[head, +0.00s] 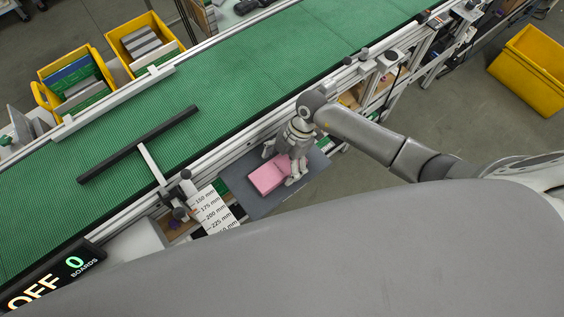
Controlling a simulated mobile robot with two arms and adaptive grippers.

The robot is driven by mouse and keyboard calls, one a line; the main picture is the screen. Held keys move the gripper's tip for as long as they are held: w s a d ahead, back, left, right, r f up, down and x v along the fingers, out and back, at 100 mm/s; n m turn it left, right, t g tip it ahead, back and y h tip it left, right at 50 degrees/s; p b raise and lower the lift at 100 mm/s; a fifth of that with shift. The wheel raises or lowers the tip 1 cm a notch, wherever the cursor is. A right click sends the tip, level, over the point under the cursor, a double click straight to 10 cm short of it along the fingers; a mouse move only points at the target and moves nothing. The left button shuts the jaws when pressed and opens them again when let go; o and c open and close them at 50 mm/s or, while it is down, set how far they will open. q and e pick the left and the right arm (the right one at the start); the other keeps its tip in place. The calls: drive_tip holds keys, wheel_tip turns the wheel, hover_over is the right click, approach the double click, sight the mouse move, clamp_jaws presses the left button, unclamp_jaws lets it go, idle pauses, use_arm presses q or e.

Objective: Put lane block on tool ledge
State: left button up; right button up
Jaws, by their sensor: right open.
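The lane block, a pink block (266,178), rests on a dark grey ledge (258,205) that juts out from the near side of the conveyor; I take this ledge to be the tool ledge. My right gripper (283,177) is at the right end of the pink block, pointing down beside it, with its jaws open. The wrist hides part of the ledge and the block's right end. I cannot tell if the fingers touch the block. My left gripper is not in view.
A green conveyor (220,90) runs diagonally across, with a black bar (137,145) over it. A white millimetre scale (212,211) stands left of the ledge. Yellow bins (145,36) with boards stand behind the belt. A yellow crate (532,68) stands on the floor at right. A display reads OFF and 0 boards.

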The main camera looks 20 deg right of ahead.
drive_tip(key=b+v, duration=0.2)
drive_tip(key=v, duration=1)
drive_tip(key=shift+a+r, duration=0.1)
